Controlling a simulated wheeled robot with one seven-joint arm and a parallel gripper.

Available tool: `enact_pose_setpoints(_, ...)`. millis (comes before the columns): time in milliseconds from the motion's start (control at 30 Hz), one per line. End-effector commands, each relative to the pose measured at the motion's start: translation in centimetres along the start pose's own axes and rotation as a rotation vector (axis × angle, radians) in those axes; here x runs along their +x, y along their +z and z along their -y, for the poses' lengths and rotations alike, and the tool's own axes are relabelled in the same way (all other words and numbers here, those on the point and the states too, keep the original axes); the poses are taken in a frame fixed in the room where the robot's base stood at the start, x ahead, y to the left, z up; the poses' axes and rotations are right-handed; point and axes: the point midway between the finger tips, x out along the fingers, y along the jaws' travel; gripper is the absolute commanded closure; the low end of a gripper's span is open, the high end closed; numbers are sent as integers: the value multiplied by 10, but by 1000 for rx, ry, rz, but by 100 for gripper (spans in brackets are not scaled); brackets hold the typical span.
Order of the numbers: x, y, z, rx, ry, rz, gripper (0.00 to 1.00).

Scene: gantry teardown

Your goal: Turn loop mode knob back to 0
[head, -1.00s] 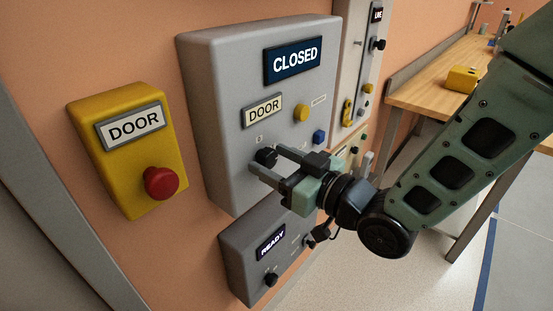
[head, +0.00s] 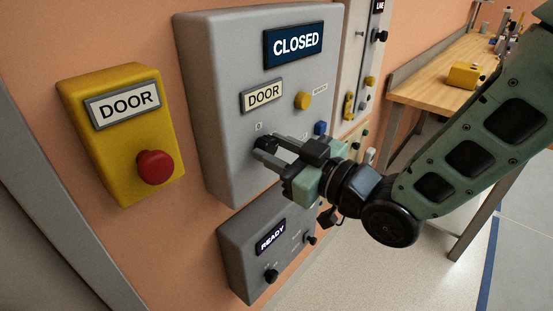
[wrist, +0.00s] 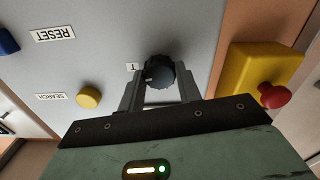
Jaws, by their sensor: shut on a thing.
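A black ridged knob (wrist: 158,71) sits on the grey door panel (head: 225,110), below its yellow button. My gripper (wrist: 160,90) is shut on this knob, one finger on each side in the wrist view. In the head view my gripper (head: 266,150) reaches in from the right, and its fingers partly hide the knob (head: 262,141). A small label marked 0 (head: 258,127) shows just above the knob. A small one-character label (wrist: 131,67) is beside it in the wrist view. The knob's pointer direction is hard to tell. No loop mode lettering is readable.
A yellow DOOR box with a red button (head: 155,167) is at left. Below is a grey READY box (head: 250,260) with small black knobs. The panel also has a yellow button (head: 302,100) and a blue button (head: 320,128). A wooden bench (head: 430,85) stands at right.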

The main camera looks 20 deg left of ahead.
Motion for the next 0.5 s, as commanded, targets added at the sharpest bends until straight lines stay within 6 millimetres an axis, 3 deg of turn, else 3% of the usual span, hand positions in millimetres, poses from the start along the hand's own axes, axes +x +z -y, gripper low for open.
enact_pose_setpoints(500,0,7,3,-482,2,-5,89)
